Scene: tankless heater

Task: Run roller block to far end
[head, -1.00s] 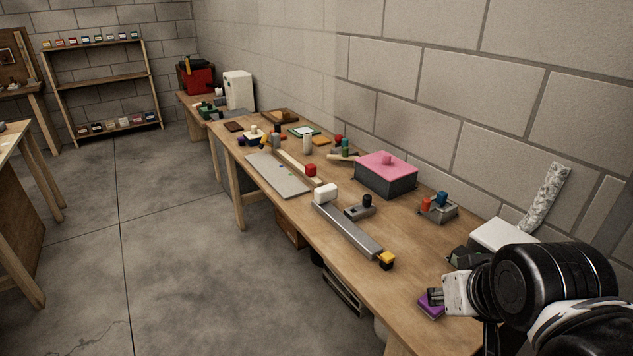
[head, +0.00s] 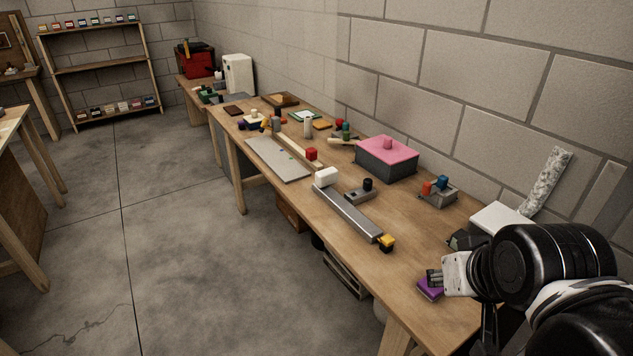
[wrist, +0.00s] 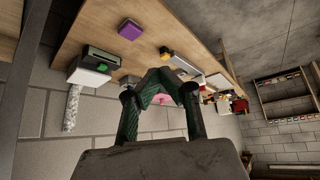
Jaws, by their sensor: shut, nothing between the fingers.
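A long grey rail (head: 348,212) lies along the front edge of the workbench. A white block (head: 326,177) sits at its far end and a yellow-and-black block (head: 387,243) at its near end. I cannot tell which of these is the roller block. The yellow block also shows in the wrist view (wrist: 166,52).
A purple block (head: 429,291) lies on the bench near my gripper. A grey box with a pink lid (head: 387,150), a grey block with a black knob (head: 364,190) and a fixture with red and blue knobs (head: 438,190) stand behind the rail. Bench between rail and purple block is clear.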

